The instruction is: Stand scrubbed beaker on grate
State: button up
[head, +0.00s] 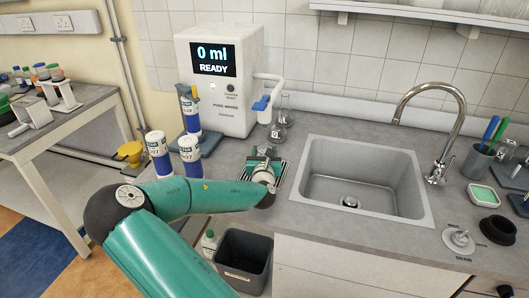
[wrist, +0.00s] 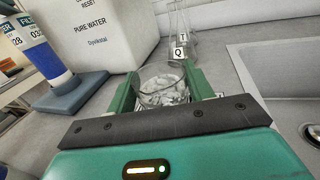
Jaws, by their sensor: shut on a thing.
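My gripper (head: 266,154) is over the grate (head: 283,172) on the counter, left of the sink and in front of the water dispenser. In the wrist view, its two green fingers (wrist: 161,82) are shut on a clear glass beaker (wrist: 163,93), one finger on each side. The beaker looks upright, with its open rim showing and pale patches seen through the glass. Its lower part is hidden behind the gripper body. My gripper and wrist cover much of the grate in the head view. I cannot tell whether the beaker's base touches the grate.
Flasks labelled Q (head: 278,132) and T (head: 285,103) stand just behind. The dispenser (head: 217,80) reads 0 ml, READY. Filter cartridges (head: 158,155) stand to the left.

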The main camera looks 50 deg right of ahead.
jog(key=o, duration=1)
jog(key=v, duration=1.2)
jog(key=shift+r, duration=0.1)
